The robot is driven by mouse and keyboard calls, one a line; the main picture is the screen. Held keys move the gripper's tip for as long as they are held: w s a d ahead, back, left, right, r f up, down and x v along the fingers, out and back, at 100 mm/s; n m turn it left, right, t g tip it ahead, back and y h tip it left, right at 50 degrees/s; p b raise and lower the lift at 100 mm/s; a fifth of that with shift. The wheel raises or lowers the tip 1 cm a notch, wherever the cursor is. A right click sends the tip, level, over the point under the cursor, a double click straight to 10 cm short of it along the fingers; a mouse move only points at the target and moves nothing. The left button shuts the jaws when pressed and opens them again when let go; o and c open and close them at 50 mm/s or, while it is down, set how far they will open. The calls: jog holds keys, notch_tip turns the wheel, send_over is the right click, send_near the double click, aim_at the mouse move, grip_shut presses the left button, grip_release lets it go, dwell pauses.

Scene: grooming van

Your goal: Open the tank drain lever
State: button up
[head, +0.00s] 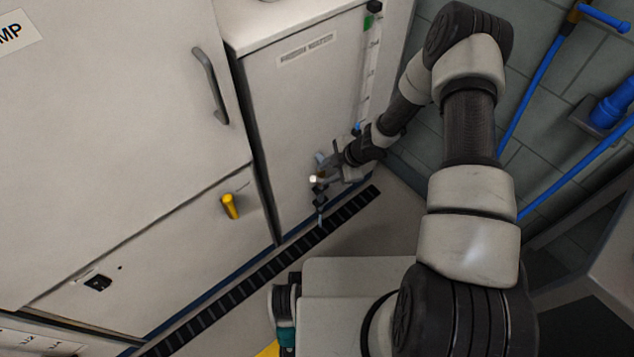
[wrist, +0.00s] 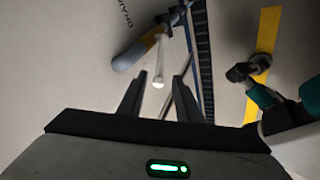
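The drain fitting (head: 318,181) sits low on the front of the white tank cabinet, near the floor. In the wrist view a grey curved part (wrist: 131,56) with an orange band stands out from the panel beside printed letters reading "DRAI". A pale slim rod with a bright round end (wrist: 158,80) shows next to it; I cannot tell which of these is the lever. My gripper (head: 328,168) is at the fitting, partly covering it. In the wrist view its two fingers (wrist: 158,90) are apart, with the rod's end between the tips and visible gaps on both sides.
A dark slotted floor grate (head: 300,236) runs along the cabinet base. A yellow handle (head: 230,206) sticks out from the left cabinet's lower panel. A vertical level strip (head: 369,60) is above the fitting.

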aim_at(318, 179)
jog(key=b+x, duration=0.1)
jog(key=x, duration=0.6)
jog(key=shift+a+f, duration=0.1)
grip_shut()
